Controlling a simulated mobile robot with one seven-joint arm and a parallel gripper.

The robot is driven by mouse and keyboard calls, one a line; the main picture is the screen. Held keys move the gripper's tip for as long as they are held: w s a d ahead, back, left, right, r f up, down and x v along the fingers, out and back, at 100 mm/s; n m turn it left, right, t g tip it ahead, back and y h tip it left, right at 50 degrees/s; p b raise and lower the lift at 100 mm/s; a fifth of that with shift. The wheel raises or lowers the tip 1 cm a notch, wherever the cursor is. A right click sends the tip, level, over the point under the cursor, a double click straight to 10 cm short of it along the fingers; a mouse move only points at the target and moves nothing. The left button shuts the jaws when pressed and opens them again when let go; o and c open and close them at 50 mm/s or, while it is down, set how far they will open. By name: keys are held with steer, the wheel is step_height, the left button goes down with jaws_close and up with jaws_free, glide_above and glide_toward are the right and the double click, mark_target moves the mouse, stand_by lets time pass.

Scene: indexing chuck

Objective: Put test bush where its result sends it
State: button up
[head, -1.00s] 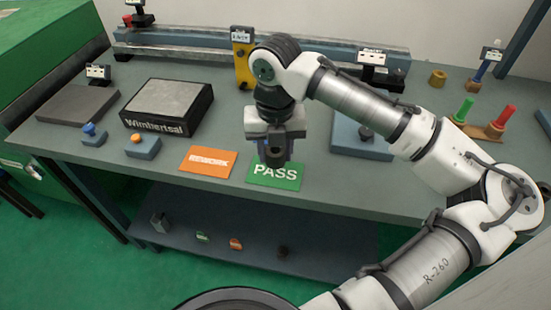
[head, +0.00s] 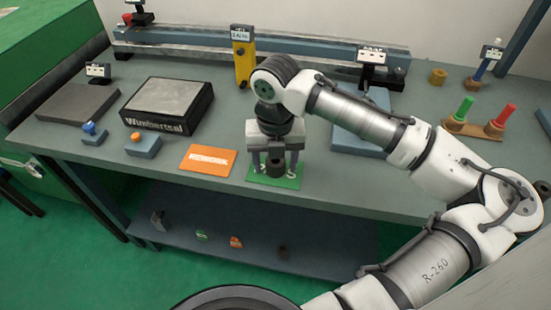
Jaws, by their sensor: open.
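The dark test bush (head: 275,169) stands on the green PASS mat (head: 257,180) near the bench's front edge, covering the middle of its lettering. My gripper (head: 275,164) is open above the mat, pointing down. One finger is to the left of the bush and one to the right, with visible gaps. The orange REWORK mat (head: 208,160) lies just to the left and is bare.
A Wimbertsal block (head: 167,106) and small blocks with a blue knob (head: 93,133) and an orange knob (head: 142,145) stand at left. A yellow gauge (head: 242,58) stands behind my arm. Red and green pegs (head: 479,118) are at right.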

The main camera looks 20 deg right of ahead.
step_height(320, 180, up, 12)
steer(key=b, duration=0.1)
steer(key=shift+r, duration=0.2)
steer(key=shift+f, duration=0.1)
stand_by(0.6)
